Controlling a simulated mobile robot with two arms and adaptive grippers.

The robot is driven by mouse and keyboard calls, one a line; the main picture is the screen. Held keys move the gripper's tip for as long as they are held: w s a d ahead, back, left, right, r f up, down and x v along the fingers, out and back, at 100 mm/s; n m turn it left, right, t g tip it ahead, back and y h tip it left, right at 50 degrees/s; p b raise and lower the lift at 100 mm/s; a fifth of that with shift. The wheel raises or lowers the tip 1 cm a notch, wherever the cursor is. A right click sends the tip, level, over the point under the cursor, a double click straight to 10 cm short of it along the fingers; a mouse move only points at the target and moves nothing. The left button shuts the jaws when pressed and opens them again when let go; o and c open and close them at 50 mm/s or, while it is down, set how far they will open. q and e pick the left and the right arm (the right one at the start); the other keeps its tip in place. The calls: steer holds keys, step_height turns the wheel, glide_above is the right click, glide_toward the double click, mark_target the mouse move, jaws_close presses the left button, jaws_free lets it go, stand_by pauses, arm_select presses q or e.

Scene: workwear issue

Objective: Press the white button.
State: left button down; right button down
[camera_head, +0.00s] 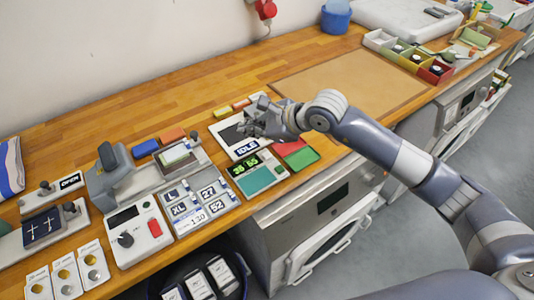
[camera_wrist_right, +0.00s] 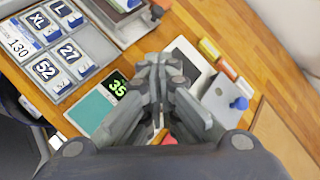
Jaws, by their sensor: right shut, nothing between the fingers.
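I cannot make out a white button in either view. My right gripper (camera_head: 258,118) is shut and empty, over the upper right part of a white device with a dark screen and an "IDLE" display (camera_head: 246,148). It hides part of that device. In the right wrist view, the closed fingers of my right gripper (camera_wrist_right: 162,68) point across the panels. The device's dark screen (camera_wrist_right: 186,60) shows just beyond them, and a grey plate with a blue knob (camera_wrist_right: 240,103) shows to their right. I cannot tell whether the fingertips touch anything. My left gripper is out of view.
A panel with green digits and a teal pad (camera_head: 258,179) lies in front of the device, beside red and green pads (camera_head: 303,158). To the left are size tiles (camera_head: 204,205), a red-and-black control panel (camera_head: 137,232) and a grey lever machine (camera_head: 112,178). A bare tan mat (camera_head: 360,83) lies right.

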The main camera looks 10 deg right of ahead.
steer(key=h, duration=0.2)
glide_above(265, 156)
steer(key=shift+f, duration=0.2)
steer(key=shift+f, duration=0.15)
step_height(265, 156, down, 8)
steer(key=b, duration=0.4)
steer(key=shift+s, duration=0.1)
steer(key=shift+f+b, duration=0.3)
steer(key=shift+b, duration=0.15)
stand_by(0.9)
steer(key=shift+f+b, duration=0.4)
steer(key=shift+b, duration=0.25)
